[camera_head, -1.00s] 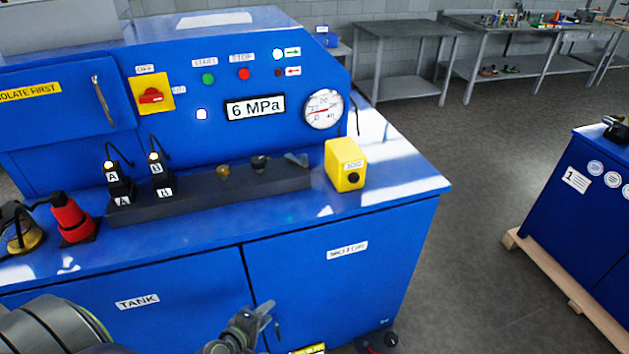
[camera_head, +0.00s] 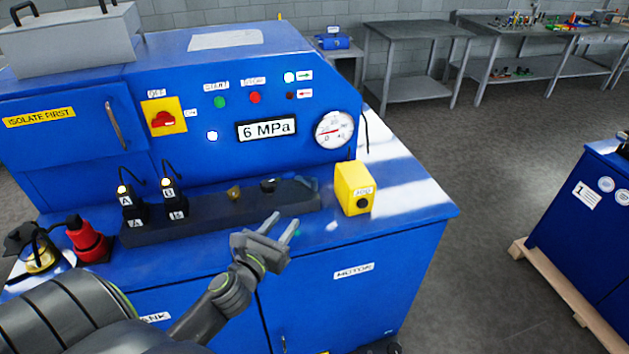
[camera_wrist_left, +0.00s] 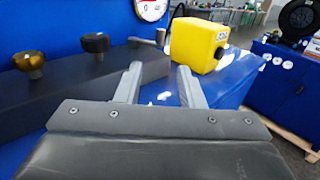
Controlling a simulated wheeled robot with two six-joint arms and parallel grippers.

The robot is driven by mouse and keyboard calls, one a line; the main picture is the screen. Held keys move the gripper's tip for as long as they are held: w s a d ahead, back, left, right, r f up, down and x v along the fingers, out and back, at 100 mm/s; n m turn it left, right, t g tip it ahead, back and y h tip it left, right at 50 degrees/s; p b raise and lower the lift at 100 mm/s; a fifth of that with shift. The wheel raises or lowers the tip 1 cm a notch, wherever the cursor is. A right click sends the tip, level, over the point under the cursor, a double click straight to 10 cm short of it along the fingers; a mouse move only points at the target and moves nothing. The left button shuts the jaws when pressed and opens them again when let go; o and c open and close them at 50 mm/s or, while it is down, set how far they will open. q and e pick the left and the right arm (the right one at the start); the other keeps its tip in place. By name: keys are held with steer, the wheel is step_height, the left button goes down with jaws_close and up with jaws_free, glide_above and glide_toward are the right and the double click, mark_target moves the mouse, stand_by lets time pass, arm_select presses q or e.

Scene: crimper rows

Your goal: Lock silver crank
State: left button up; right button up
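The silver crank (camera_head: 312,184) is small at the right end of the dark bar (camera_head: 215,219) on the blue bench, left of the yellow box. In the left wrist view the crank (camera_wrist_left: 160,36) shows as a short grey post with a lever reaching left, just beyond my fingertips. My left gripper (camera_head: 282,228) is in front of the bar, above the bench's front edge. It also shows in the left wrist view (camera_wrist_left: 159,72), with its two fingers apart and nothing between them. The crank's exact angle is hard to tell. My right gripper is not in view.
A yellow box (camera_head: 346,189) stands close right of the bar. A brass knob (camera_wrist_left: 29,62) and a black knob (camera_wrist_left: 95,43) stand on the bar left of the crank. Connectors A and B (camera_head: 172,198) are further left. Bare bench top (camera_head: 407,205) lies to the right.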

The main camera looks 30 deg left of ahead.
mark_target(313, 185)
arm_select(q)
steer(key=w, duration=0.5)
steer(key=w+a+p, duration=0.1)
steer(key=w, duration=0.4)
steer(key=w+a, duration=0.1)
steer(key=w, duration=0.5)
steer(key=shift+p, duration=0.35)
steer(key=shift+w+d, duration=0.1)
jaws_close()
